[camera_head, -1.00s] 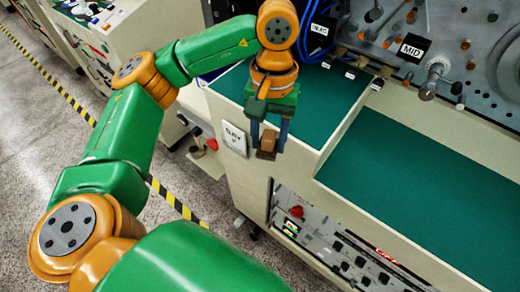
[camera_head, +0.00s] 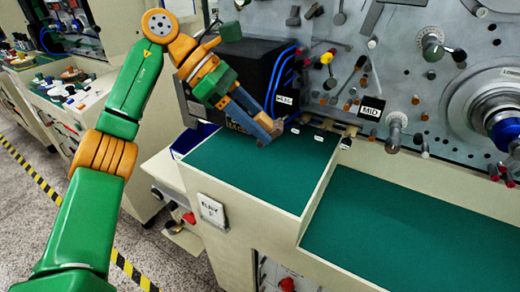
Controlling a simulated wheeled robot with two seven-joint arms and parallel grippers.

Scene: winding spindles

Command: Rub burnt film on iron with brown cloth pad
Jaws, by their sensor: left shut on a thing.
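My left gripper (camera_head: 266,129) reaches in from the upper left, its blue-grey fingers slanting down to the right over the back of the green shelf. It is shut on the small brown cloth pad (camera_head: 277,128), which shows at the fingertips. The pad is close to the foot of the machine panel; I cannot tell whether it touches anything there. I cannot make out the iron or its burnt film clearly. My right gripper is not in view.
The upper green shelf (camera_head: 245,172) is bare, with a lower green surface (camera_head: 400,235) to its right. A black box (camera_head: 250,65) with blue cables stands behind the gripper. The panel (camera_head: 400,70) carries several protruding spindles and knobs, including one by the MID label (camera_head: 371,108).

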